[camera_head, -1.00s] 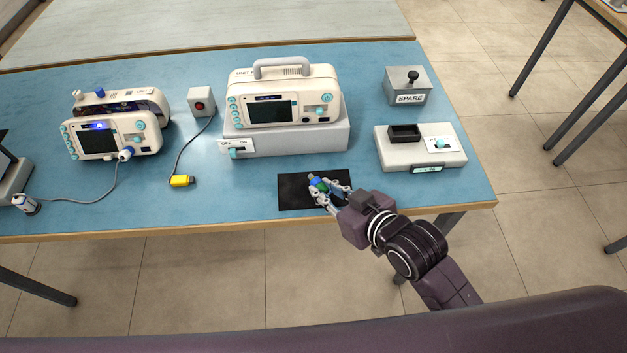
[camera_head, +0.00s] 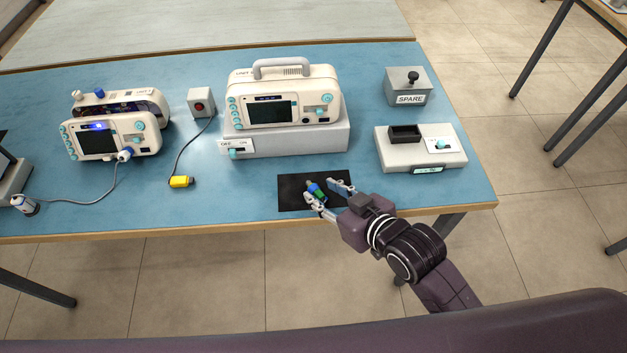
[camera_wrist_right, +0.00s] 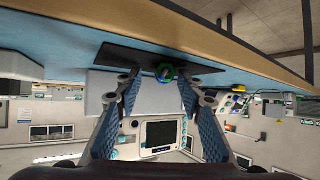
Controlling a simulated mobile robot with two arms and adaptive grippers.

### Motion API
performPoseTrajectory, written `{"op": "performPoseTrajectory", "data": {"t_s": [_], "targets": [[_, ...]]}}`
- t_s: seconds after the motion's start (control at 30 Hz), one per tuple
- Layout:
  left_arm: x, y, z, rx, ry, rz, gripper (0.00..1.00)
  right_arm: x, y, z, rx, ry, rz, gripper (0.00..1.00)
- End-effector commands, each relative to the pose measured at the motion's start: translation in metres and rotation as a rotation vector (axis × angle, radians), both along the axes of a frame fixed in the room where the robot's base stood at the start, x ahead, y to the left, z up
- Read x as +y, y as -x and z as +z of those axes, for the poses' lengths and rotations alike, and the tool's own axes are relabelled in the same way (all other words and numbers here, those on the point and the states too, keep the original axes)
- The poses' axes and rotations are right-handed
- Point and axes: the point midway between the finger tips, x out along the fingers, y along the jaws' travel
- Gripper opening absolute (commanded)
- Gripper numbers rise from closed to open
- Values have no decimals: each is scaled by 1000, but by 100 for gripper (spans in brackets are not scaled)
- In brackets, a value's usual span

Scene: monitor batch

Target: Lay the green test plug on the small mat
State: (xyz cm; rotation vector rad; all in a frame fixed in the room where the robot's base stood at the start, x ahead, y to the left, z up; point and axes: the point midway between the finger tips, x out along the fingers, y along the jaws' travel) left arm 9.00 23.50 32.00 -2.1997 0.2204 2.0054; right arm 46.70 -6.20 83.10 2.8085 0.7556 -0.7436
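The green test plug (camera_head: 317,191), with a blue end, lies on the small black mat (camera_head: 290,198) near the table's front edge. My right gripper (camera_head: 331,192) is open, its two fingers spread on either side of the plug. In the right wrist view the plug (camera_wrist_right: 165,73) shows end-on against the mat (camera_wrist_right: 120,56), between the open fingers (camera_wrist_right: 160,90) with gaps to both sides. My left gripper is not in view.
A monitor (camera_head: 270,97) stands on a grey base (camera_head: 290,140) behind the mat. A grey unit with a black socket (camera_head: 420,150) is to the right, with a SPARE box (camera_head: 408,86) behind it. A yellow plug (camera_head: 181,181) lies to the left. Blue table is clear between them.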

Motion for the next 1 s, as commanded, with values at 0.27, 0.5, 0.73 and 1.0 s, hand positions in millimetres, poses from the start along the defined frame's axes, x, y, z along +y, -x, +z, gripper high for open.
{"op": "performPoseTrajectory", "data": {"t_s": [0.27, 0.5, 0.73, 1.0], "targets": [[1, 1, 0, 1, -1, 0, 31, -12, 20, 12, 2, 2, 0, 35], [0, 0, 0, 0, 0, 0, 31, -28, 48, 30, 2, 1, 1, 35], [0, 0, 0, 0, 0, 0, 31, -33, 57, 37, 0, 0, 0, 35], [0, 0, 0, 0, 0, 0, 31, -33, 56, 37, 0, 0, 0, 35]]}}
